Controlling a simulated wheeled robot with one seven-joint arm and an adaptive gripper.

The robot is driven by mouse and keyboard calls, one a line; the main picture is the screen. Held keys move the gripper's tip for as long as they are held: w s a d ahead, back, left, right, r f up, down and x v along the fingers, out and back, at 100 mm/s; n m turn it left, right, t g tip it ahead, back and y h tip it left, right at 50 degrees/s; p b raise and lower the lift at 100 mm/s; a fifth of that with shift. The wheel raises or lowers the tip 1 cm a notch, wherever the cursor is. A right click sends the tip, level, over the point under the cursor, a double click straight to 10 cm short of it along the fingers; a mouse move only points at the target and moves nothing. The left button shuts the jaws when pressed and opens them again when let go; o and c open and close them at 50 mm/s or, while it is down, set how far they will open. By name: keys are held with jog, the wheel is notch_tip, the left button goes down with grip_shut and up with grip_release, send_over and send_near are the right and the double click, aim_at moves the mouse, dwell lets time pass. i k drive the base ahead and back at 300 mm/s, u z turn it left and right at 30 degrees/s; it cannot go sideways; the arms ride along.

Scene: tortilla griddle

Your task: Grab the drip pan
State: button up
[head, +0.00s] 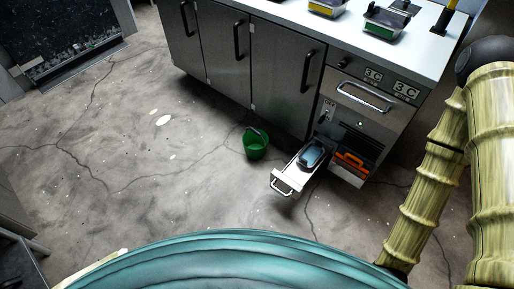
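A narrow metal pan (290,176), drawer-like and likely the drip pan, sticks out low from the front of the griddle unit (345,113). It has a pale handle (281,187) at its near end. A blue-grey rounded object (312,153) sits in its far part; I cannot tell what it is. An orange object (350,161) shows in the opening just right of the pan. My bamboo-textured arm runs down the right side of the head view. My gripper is not in view, and nothing is seen touching the pan.
A green bucket (255,147) stands on the floor close left of the pan. Grey cabinets (230,55) and a white counter (300,17) with small containers (387,24) are behind. The cracked concrete floor (165,185) in front and left is mostly clear.

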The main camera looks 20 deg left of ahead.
aim_at(310, 155)
jog(key=u, duration=1)
jog(key=i, duration=0.4)
jog(key=z, duration=0.5)
